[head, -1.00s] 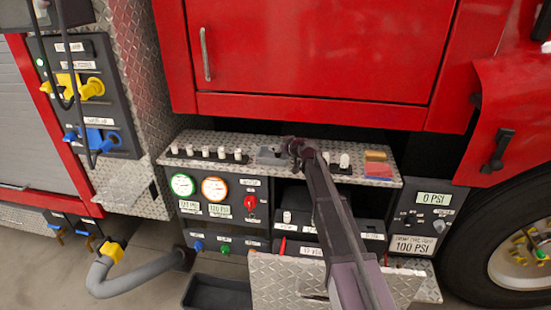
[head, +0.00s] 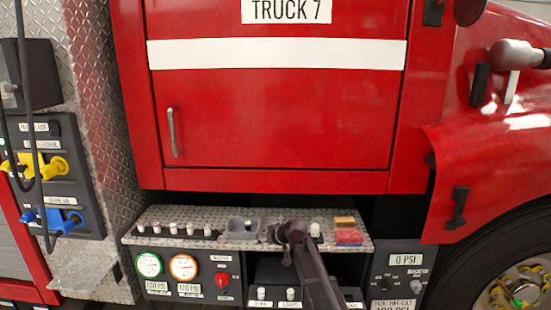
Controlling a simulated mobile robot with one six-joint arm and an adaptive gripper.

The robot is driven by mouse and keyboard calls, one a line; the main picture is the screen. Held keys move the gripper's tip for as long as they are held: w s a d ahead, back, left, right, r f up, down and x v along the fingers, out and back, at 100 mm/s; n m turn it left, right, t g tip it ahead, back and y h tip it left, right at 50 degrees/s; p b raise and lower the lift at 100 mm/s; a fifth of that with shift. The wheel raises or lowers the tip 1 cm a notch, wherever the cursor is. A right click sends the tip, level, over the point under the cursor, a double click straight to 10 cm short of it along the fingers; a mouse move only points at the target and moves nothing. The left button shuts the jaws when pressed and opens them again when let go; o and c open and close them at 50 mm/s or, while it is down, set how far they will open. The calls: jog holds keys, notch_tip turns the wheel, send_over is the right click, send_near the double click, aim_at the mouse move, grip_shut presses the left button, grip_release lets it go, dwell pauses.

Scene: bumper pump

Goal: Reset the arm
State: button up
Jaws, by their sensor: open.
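My arm reaches up from the bottom of the head view, and my gripper (head: 274,235) is at its far end, over the diamond-plate shelf (head: 190,215) of the pump panel. The gripper is small and partly hidden by my own wrist. It looks empty, with its jaws open. It appears just right of a grey tray (head: 243,229) set on the shelf. I cannot tell whether it touches the shelf.
Several white knobs (head: 190,229) stand along the shelf's left, and one white knob (head: 315,230) is right of my gripper. A red block (head: 348,237) and a tan block (head: 345,220) lie at the right end. The red truck door (head: 270,110) rises behind.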

jog(key=s+d+m+g+h+p, duration=0.1)
jog(key=s+d+m+g+h, duration=0.1)
jog(key=s+d, duration=0.5)
jog(key=s+d+f+m+g+h+p, duration=0.1)
jog(key=s+d, duration=0.6)
jog(key=s, duration=0.7)
jog(key=s+d+m+g+h+p, duration=0.2)
jog(key=s+d+m+g+h, duration=0.2)
jog(key=s+d, duration=0.3)
jog(key=s, duration=0.3)
jog(key=shift+s+d+f+m+h+p, duration=0.3)
jog(key=shift+s+f+p, duration=0.05)
jog(key=shift+s, duration=0.05)
